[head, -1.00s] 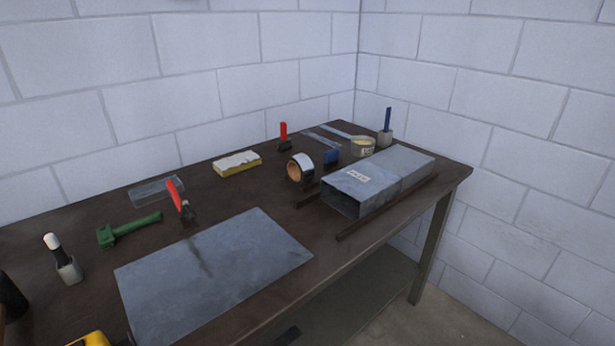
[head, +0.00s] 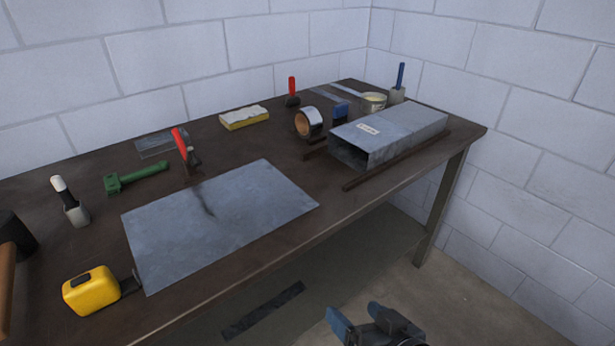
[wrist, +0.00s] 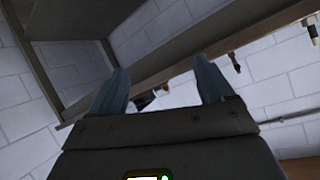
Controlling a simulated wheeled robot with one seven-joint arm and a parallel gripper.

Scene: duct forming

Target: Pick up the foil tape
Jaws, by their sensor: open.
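The foil tape (head: 309,122) is a silver roll with a brown core. It stands on its edge on the workbench (head: 100,165), left of the sheet-metal duct, in the head view. My gripper (head: 352,318) is at the bottom of the head view, in front of the bench and well apart from the tape. In the wrist view my gripper (wrist: 160,88) shows two blue-grey fingers spread wide with nothing between them. The foil tape cannot be made out in the wrist view.
The duct (head: 395,130) lies on dark rails right of the tape. A flat metal sheet (head: 220,220) and a yellow tape measure (head: 91,290) lie at the left. A lower shelf (head: 330,255) runs under the bench.

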